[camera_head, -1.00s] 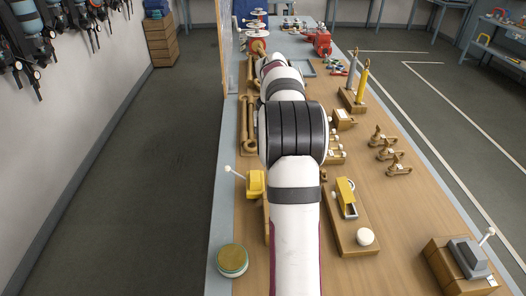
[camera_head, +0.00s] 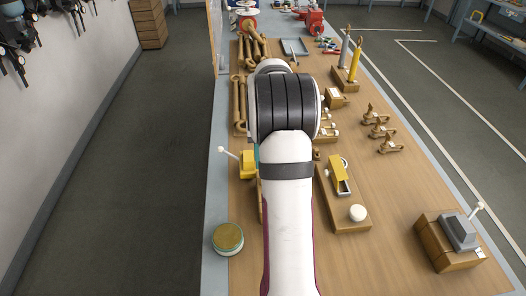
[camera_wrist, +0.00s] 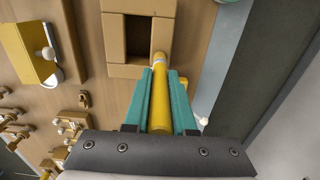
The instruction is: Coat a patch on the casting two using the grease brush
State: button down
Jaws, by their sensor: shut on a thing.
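My gripper (camera_wrist: 159,100) shows in the wrist view, its teal fingers shut on a yellow rod-shaped handle, which I take as the grease brush (camera_wrist: 159,92). A pale band and an orange-yellow end show at its far end, beside a wooden box frame (camera_wrist: 113,45) with a dark square opening. I cannot tell if they touch; bristles cannot be made out. In the head view my arm hides the gripper and brush. Several small bronze-coloured castings (camera_head: 379,130) stand right of the arm. I cannot tell which is casting two.
A round tin (camera_head: 228,237) sits at the front left table edge. A yellow block with a white-knobbed lever (camera_head: 248,164) stands close left of my arm. A wooden board (camera_head: 343,212) with a yellow part lies right. A grey lever box (camera_head: 460,233) stands front right.

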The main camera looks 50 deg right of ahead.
jog(key=shift+s+a, duration=2.45)
jog(key=shift+s, duration=0.05)
jog(key=shift+w+d, duration=3.5)
notch_tip(320, 180, up, 8)
jog(key=shift+a, duration=0.15)
jog(key=w+a+r+n, duration=0.2)
jog(key=w+a, duration=0.1)
jog(key=a, duration=0.7)
jog(key=w+a+r+n, duration=0.2)
jog(key=a+n, duration=0.1)
jog(key=a, duration=0.6)
jog(key=s+a+r+n, duration=0.1)
jog(key=s+a+n, duration=0.1)
jog(key=a, duration=0.5)
jog(key=s+a+r+n, duration=0.1)
jog(key=a+n, duration=0.1)
jog(key=a, duration=0.6)
jog(key=shift+s+a+r, duration=0.15)
jog(key=shift+s+a, duration=0.05)
jog(key=shift+s, duration=0.2)
